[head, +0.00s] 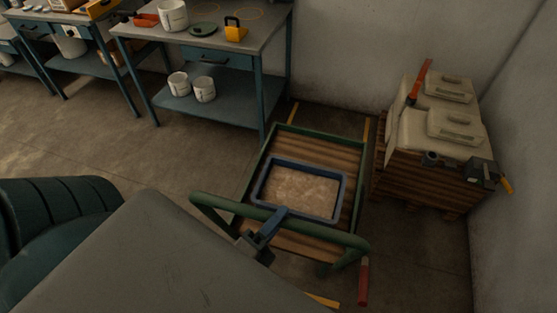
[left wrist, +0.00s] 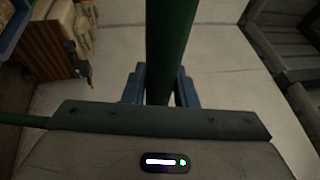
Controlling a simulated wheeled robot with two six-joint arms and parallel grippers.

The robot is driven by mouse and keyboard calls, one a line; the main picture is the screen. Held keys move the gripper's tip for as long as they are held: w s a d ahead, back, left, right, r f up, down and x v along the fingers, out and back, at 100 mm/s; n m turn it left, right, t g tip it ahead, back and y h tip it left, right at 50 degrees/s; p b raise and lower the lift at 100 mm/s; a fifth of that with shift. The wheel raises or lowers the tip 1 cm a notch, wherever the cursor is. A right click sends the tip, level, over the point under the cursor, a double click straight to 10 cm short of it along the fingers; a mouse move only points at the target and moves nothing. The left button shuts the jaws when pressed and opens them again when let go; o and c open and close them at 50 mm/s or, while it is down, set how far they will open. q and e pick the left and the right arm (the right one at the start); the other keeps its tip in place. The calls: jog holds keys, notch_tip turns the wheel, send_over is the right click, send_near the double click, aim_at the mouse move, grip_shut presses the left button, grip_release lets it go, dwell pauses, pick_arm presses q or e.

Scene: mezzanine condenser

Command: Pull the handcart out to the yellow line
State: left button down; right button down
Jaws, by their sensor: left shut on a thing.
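The handcart (head: 353,210) has a green frame, a slatted wooden deck and a green push handle (head: 222,202) at its near end. A blue-rimmed bin (head: 343,199) with a pale brown inside sits on the deck. My left gripper (head: 275,220) is shut on the handle near its middle. In the left wrist view, the green handle bar (left wrist: 164,50) runs between the blue fingers of my left gripper (left wrist: 160,88). A short piece of yellow line (head: 322,299) shows on the floor at the near end, partly hidden. My right gripper is out of view.
A workbench (head: 215,95) with pails stands behind left of the cart. A wooden pallet stack (head: 420,180) with pale containers stands close on the right, by the wall. A red grip (head: 363,282) shows near the handle's right end. Floor left of the cart is clear.

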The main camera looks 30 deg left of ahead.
pick_arm(q)
jog(key=c, duration=1.3)
grip_release()
jog(key=shift+f, duration=0.1)
jog(key=shift+o, duration=0.7)
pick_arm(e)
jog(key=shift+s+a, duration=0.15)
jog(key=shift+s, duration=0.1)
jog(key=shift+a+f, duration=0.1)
pick_arm(q)
jog(key=shift+s+f, duration=0.1)
jog(key=shift+s, duration=0.15)
jog(key=b+v, duration=0.5)
jog(key=v, duration=0.5)
jog(key=shift+s, duration=0.15)
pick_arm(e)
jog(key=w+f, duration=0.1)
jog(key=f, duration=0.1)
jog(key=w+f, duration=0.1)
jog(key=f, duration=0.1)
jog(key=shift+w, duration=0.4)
